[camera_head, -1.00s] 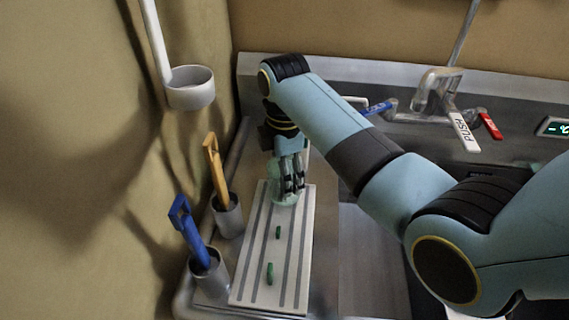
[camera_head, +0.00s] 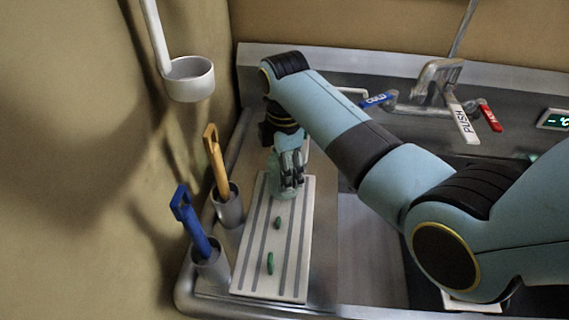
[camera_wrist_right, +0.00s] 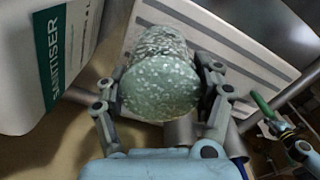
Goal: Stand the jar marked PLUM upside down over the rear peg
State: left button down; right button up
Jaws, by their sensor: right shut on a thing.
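My right gripper (camera_head: 290,184) is shut on a pale green translucent jar (camera_head: 279,184) at the far end of the white slotted board (camera_head: 252,274). In the right wrist view the jar (camera_wrist_right: 160,88) sits between both fingers, its speckled round end facing the camera. No PLUM marking is readable. Two green pegs stand on the board, a middle one (camera_head: 277,222) and a nearer one (camera_head: 270,263). Any peg at the jar's spot is hidden by the jar and fingers. I cannot tell whether the jar touches the board.
Left of the board, metal cups hold an orange-handled tool (camera_head: 216,165) and a blue-handled tool (camera_head: 192,222). A white ring holder (camera_head: 190,80) hangs above. A tap (camera_head: 440,80) stands behind. A SANITISER container (camera_wrist_right: 50,60) is close by in the wrist view.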

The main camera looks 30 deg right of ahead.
jog(key=shift+f, duration=0.4)
dwell(0.3)
jog(key=o, duration=1.4)
jog(key=shift+o, duration=0.4)
jog(key=shift+r, duration=0.1)
jog(key=shift+r+p, duration=0.4)
jog(key=shift+r, duration=0.45)
jog(key=shift+r, duration=0.1)
jog(key=shift+r, duration=0.9)
jog(key=shift+r, duration=0.15)
